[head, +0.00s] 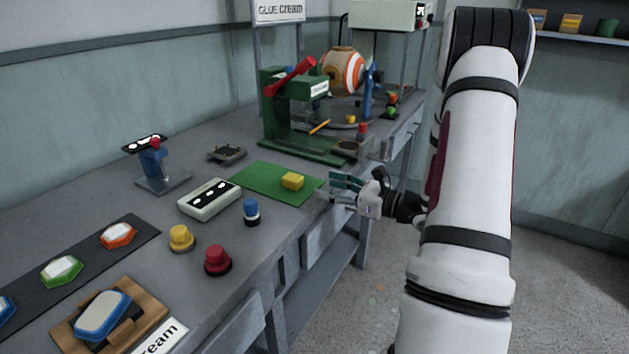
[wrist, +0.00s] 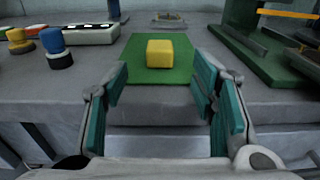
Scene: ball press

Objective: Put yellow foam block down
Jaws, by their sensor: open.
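The yellow foam block (head: 293,181) rests on a green mat (head: 262,176) on the workbench, near the mat's front edge. In the wrist view the block (wrist: 160,53) sits on the mat (wrist: 183,76), straight ahead of and beyond my fingertips. My gripper (head: 343,188) is at the bench's front edge, to the right of the block and apart from it. In the wrist view my gripper (wrist: 158,86) has its teal-padded fingers spread wide, with nothing between them.
A green press with a red lever (head: 290,75) stands behind the mat. A white panel (head: 210,199), a blue button (head: 251,211), a yellow button (head: 181,238) and a red button (head: 217,260) are left of the mat. Free floor lies right of the bench.

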